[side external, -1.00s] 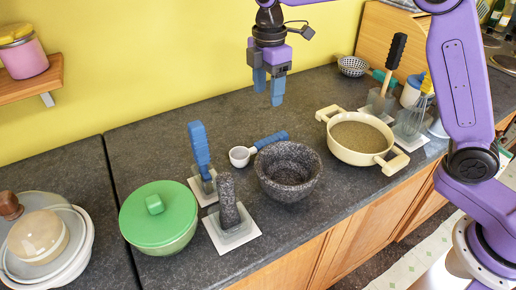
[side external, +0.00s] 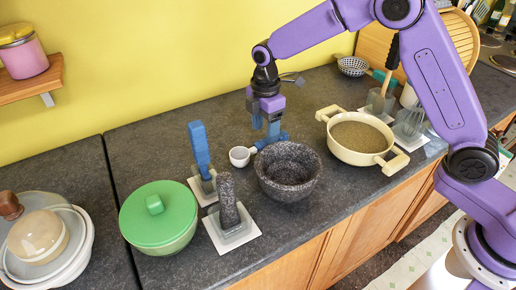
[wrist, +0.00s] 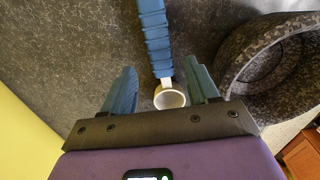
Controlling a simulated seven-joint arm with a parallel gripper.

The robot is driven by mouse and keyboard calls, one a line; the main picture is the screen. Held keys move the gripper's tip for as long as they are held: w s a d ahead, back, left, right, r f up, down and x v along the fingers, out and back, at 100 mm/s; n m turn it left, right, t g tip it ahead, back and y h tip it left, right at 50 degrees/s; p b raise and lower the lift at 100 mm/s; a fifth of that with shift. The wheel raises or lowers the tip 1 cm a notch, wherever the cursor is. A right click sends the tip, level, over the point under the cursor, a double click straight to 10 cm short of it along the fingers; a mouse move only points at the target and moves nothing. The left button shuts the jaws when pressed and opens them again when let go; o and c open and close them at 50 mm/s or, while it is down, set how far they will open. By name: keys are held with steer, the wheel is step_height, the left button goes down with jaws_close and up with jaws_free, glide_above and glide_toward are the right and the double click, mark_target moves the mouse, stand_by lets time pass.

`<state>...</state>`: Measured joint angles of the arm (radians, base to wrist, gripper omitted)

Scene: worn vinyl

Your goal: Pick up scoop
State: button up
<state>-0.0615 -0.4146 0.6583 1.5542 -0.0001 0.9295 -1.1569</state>
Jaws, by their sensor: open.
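The scoop has a small white cup (side external: 240,156) and a blue ribbed handle (side external: 271,139), and lies on the dark counter behind the stone mortar. In the wrist view its handle (wrist: 153,38) runs up from the white cup (wrist: 169,97). My gripper (side external: 266,127) is open and low over the scoop's handle in the side view. In the wrist view my gripper's two blue fingers (wrist: 163,92) stand apart, one on each side of the scoop, with the cup end between them. I cannot tell whether the fingers touch it.
The stone mortar (side external: 289,172) stands close in front of the scoop; it also fills the right of the wrist view (wrist: 250,75). A pestle (side external: 228,203) and a blue-handled tool (side external: 199,150) stand upright in holders to the left. A cream pan (side external: 360,138) is to the right.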

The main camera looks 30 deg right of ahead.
mark_target(265, 141)
steer(key=shift+s+f, duration=0.1)
steer(key=shift+f, duration=2.55)
steer(key=c, duration=1.1)
steer(key=shift+o, duration=0.2)
steer(key=shift+r, duration=0.1)
